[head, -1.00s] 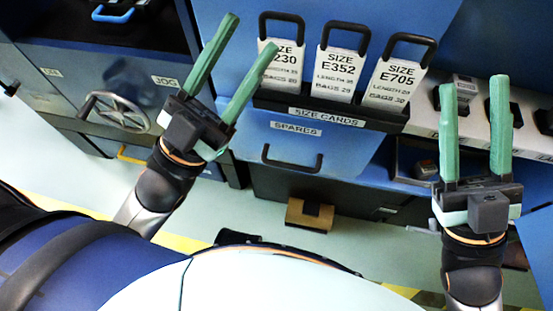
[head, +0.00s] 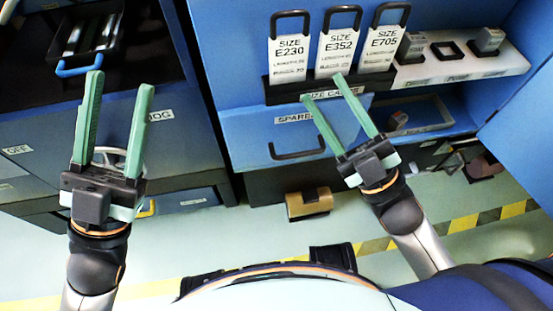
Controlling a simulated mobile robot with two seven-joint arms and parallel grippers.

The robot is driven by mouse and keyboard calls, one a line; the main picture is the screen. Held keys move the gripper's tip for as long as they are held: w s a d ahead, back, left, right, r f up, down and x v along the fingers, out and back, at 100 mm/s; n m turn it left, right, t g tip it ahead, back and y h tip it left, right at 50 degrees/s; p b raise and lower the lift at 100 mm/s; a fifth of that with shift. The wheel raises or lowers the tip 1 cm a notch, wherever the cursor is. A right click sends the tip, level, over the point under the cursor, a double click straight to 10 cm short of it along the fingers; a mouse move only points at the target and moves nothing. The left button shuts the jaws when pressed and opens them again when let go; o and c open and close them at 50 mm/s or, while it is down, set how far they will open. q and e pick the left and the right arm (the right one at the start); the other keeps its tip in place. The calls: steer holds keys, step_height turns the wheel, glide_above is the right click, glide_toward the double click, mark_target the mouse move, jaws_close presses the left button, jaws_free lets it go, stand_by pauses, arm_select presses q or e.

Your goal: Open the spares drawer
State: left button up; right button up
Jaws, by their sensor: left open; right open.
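The spares drawer (head: 243,138) is a blue front under the size card rack, with a white SPARES label (head: 290,118). It looks shut. Its black bar handle (head: 297,154) runs across the lower part of the front. My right gripper (head: 322,88) is open and empty, with its fingers pointing up and left across the right part of the drawer front and the rack's edge. The handle is to the left of its fingers, apart from them. My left gripper (head: 121,84) is open and empty in front of the left cabinet, well left of the drawer.
The size card rack (head: 283,91) holds three cards with black loops. A white shelf with small blocks (head: 465,62) is to its right. A dark tray with a blue handle (head: 82,68) is at upper left. A brown block (head: 309,203) lies on the floor below the drawer.

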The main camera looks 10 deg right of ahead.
step_height(320, 180, down, 5)
steer(key=w+n+g, duration=0.2)
steer(key=n, duration=0.1)
steer(key=n+g+h+p, duration=0.1)
steer(key=n+g+p, duration=0.3)
steer(key=n, duration=0.6)
glide_toward(298, 153)
arm_select(q)
steer(key=shift+s+a+r+b, duration=0.1)
steer(key=shift+a+r+b, duration=0.15)
steer(key=shift+r+b, duration=0.35)
steer(key=shift+s+a+r+b, duration=0.1)
steer(key=shift+a+r+b, duration=0.15)
steer(key=shift+r+b, duration=0.3)
arm_select(e)
steer(key=shift+g, duration=0.5)
steer(key=x, duration=1)
steer(key=shift+w+d, duration=0.15)
arm_select(q)
steer(key=shift+r, duration=0.1)
arm_select(e)
steer(key=shift+c, duration=0.3)
jaws_close()
steer(key=shift+f, duration=0.1)
